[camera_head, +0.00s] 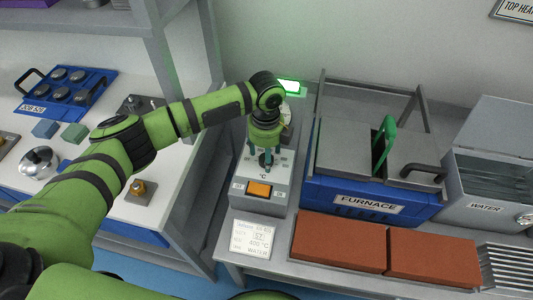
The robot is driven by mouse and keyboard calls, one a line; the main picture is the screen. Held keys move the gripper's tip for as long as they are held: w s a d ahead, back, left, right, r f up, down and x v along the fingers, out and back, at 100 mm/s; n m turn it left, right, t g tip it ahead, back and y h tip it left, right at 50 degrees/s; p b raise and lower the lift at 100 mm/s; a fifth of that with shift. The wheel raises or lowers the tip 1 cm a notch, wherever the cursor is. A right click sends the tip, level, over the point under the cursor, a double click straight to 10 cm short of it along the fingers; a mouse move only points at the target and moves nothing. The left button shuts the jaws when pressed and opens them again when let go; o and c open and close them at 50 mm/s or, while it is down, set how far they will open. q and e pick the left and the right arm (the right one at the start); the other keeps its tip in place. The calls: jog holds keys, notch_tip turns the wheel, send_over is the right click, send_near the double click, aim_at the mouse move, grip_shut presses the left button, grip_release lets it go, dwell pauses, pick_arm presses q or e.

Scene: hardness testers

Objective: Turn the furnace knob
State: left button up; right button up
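The furnace control box (282,183) is a grey unit with a dial marked °C, an orange switch and a lit green display (289,86) behind it. Its dark knob (265,160) is mostly hidden by my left gripper (262,158). My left arm reaches in from the left, and the gripper points down over the dial with its fingers on either side of the knob. I cannot tell whether they grip it. The blue furnace (368,208) stands to the right of the box. My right gripper is not in view.
A card (250,240) reading 400 °C and WATER lies in front of the box. Two red-brown bricks (340,241) lie before the furnace. A grey water tank (485,209) is at the right. The left bench holds a blue tray (65,92) and small blocks.

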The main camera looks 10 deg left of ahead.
pick_arm(q)
jog(key=shift+f, duration=0.55)
jog(key=shift+w+f, duration=0.1)
jog(key=shift+f, duration=0.15)
jog(key=c, duration=1.1)
jog(key=shift+c, duration=0.2)
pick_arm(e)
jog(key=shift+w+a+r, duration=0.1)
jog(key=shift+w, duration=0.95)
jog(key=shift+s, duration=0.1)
